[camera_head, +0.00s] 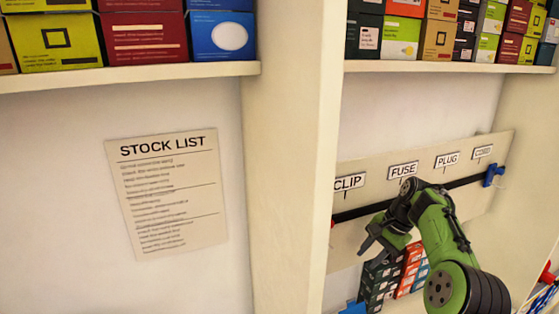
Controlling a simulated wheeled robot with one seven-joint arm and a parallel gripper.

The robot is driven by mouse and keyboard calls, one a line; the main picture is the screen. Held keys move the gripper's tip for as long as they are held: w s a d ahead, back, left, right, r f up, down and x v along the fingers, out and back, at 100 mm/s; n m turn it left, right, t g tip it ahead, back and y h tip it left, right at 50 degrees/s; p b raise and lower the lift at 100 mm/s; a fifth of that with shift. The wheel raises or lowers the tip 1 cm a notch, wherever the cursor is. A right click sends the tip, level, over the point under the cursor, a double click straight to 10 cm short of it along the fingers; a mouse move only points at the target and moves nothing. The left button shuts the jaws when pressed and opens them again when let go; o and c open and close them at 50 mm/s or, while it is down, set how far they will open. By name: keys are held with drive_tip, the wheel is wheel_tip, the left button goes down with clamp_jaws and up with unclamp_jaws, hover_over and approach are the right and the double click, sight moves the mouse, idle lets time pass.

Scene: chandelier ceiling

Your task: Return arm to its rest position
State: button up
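My green and black arm comes in from the lower right, bent, in front of a right-hand bay. My gripper (366,249) is at its left end, dark and pointing down and left. It is small here, and I cannot tell whether its fingers are open or shut. I see nothing clearly held in it. Small boxes show just below and behind it: a dark green one (375,285) and an orange-red one (411,268). My arm hides part of them.
A label board (350,258) reads CLIP, FUSE, PLUG and a fourth, unclear label; a black strip crosses it to a blue clamp (493,175). A cream upright (290,150) divides the bays. A stock list (167,195) hangs left. Boxes (145,38) fill the shelves above.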

drive_tip(key=s+a+r+n+t+h+b, duration=0.1)
drive_tip(key=s+a+r+n+h, duration=0.15)
drive_tip(key=s+a+r, duration=0.35)
drive_tip(key=s+a+r+n+h, duration=0.1)
drive_tip(key=s+a+r+n, duration=0.3)
drive_tip(key=s, duration=0.5)
drive_tip(key=s+a+f+n+t, duration=0.1)
drive_tip(key=s+f, duration=0.2)
drive_tip(key=s, duration=0.7)
drive_tip(key=s+f+n+t+b, duration=0.1)
drive_tip(key=s+f, duration=0.3)
drive_tip(key=s, duration=0.7)
drive_tip(key=shift+s+a+n+t, duration=0.15)
drive_tip(key=shift+a+n+t, duration=0.25)
drive_tip(key=shift+n, duration=0.35)
